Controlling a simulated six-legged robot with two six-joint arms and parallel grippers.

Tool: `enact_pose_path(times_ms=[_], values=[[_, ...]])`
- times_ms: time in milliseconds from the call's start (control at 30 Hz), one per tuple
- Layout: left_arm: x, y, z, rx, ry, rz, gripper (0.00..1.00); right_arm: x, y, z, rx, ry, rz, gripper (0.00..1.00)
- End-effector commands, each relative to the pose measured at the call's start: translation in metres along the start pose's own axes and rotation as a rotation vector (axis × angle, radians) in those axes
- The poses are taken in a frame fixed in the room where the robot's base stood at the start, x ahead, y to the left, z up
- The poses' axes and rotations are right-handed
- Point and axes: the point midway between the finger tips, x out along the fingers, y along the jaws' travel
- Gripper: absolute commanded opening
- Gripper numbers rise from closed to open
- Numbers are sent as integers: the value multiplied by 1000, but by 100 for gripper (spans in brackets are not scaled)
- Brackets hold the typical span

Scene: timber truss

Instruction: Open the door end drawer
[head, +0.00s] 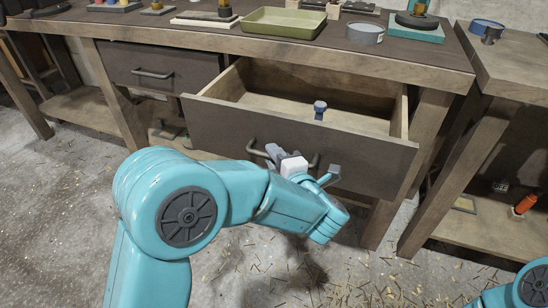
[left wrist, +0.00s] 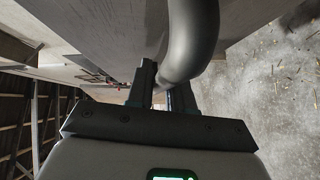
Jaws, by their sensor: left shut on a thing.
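The right-hand drawer (head: 290,128) of the wooden workbench is pulled well out, and its pale interior shows. A dark curved bar handle (head: 257,152) is on its grey front. My left gripper (head: 285,155) is at this handle, shut on it. In the left wrist view the handle (left wrist: 192,45) runs between the fingers of the gripper (left wrist: 168,95), close to the drawer front (left wrist: 115,30). A small blue-grey object (head: 320,109) stands upright inside the drawer near its front. Only a bit of my right arm shows at the lower right, and its gripper is out of view.
A second drawer (head: 150,72) to the left is shut. The bench top holds a green tray (head: 283,23), a grey round tin (head: 365,33) and other items. A second bench (head: 510,60) stands at right, with an orange-handled object (head: 525,204) on its shelf. Shavings litter the floor.

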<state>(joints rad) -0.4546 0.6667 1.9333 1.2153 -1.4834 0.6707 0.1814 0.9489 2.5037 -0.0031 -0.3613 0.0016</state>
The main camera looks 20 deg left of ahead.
Motion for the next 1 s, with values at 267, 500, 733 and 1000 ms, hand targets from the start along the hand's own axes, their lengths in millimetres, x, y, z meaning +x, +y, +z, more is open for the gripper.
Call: enact_pose_path(times_ms=[267, 500, 733, 1000], values=[[3, 2, 1, -2, 5, 1, 25, 0, 0, 0, 0, 0, 0, 43], [3, 1, 2, -1, 2, 1, 42, 0, 0, 0, 0, 0, 0, 43], [-9, 3, 3, 0, -2, 1, 42, -3, -2, 0, -1, -1, 0, 43], [-71, 4, 3, 1, -4, 3, 42, -14, -7, 3, -9, -8, -1, 43]])
